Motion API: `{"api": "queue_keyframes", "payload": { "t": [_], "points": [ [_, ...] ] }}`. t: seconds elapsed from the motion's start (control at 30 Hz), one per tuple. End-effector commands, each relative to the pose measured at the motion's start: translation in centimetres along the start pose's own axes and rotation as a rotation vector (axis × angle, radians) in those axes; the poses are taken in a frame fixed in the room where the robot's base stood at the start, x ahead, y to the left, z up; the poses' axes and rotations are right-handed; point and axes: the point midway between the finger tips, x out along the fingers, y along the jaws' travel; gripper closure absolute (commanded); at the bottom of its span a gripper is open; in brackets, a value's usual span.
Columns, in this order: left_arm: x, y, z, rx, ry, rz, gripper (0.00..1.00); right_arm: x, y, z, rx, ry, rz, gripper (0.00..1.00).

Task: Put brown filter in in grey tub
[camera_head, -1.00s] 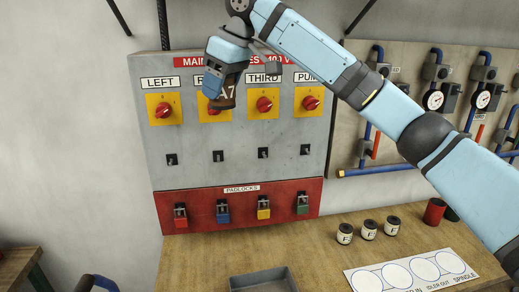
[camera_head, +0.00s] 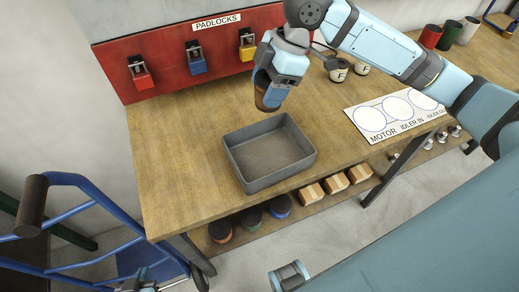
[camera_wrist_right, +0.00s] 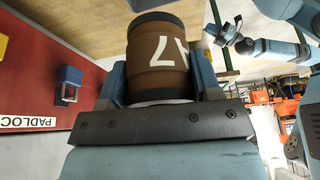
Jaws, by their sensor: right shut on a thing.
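The brown filter (camera_head: 264,97) is held in my right gripper (camera_head: 272,88), which is shut on it. In the right wrist view the filter (camera_wrist_right: 157,52) shows brown sides, dark end bands and white marking, clasped between both fingers. The grey tub (camera_head: 246,182) is an open, shallow rectangular tray on the wooden bench, and looks empty. The filter hangs just behind the tub's back rim in the picture, apparently above the bench. My left gripper (camera_wrist_right: 226,33) is small in the right wrist view, away from the tub; its opening is unclear.
The wooden bench (camera_head: 190,190) is bare left of the tub. A red padlock board (camera_head: 165,62) stands behind. A white label sheet (camera_head: 385,115) and small white canisters (camera_head: 338,74) lie right. A blue trolley frame (camera_head: 85,185) stands at left; boxes (camera_head: 335,183) sit on the lower shelf.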

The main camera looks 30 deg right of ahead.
Motion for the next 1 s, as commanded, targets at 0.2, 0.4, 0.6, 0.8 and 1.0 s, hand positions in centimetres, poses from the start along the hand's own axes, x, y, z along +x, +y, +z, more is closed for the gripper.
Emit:
{"api": "queue_keyframes", "payload": {
  "t": [0.2,0.4,0.6,0.8,1.0],
  "points": [
    [0.3,0.1,0.4,-0.005,-0.001,0.001,1.00,3.3,-0.8,1.6,-0.011,-0.001,-0.010,0.67],
    [0.5,0.1,0.8,-0.013,-0.008,0.000,1.00,8.3,-0.8,3.8,-0.009,-0.002,-0.011,0.67],
    [0.7,0.0,0.8,-0.020,-0.006,-0.002,1.00,12.8,-0.8,5.6,-0.011,-0.001,-0.009,0.67],
    [0.8,-0.1,0.8,-0.022,-0.005,-0.003,1.00,14.8,-0.7,6.4,-0.012,0.000,-0.006,0.67],
    [1.0,-0.1,1.0,-0.022,-0.005,-0.002,1.00,16.5,-0.8,7.2,-0.010,-0.002,-0.008,0.67]
  ]
}}
